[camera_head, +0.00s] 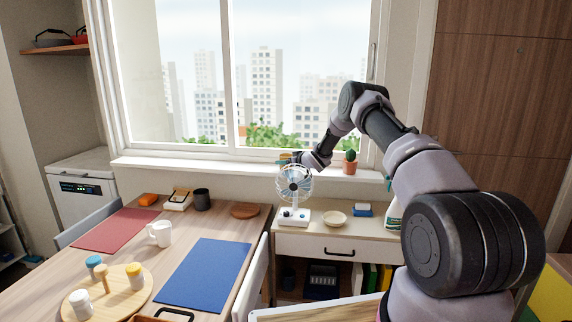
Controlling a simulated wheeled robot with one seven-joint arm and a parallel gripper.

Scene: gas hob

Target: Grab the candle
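My arm reaches from the right of the head view across to the window sill. My gripper (297,159) is at the sill, just above and behind the small fan. A small tan-and-orange object (284,157), perhaps the candle, shows at the gripper's left end. It is too small to identify for sure, and I cannot tell whether the gripper touches or holds it. The gripper's fingers are too small and partly hidden to show whether they are open or shut.
A white fan (294,190) stands on the cabinet (345,229) below the gripper, near a bowl (336,218). A potted cactus (350,163) stands on the sill (230,169) to the right. The sill is clear to the left. A dining table (205,226) holds mats and cups.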

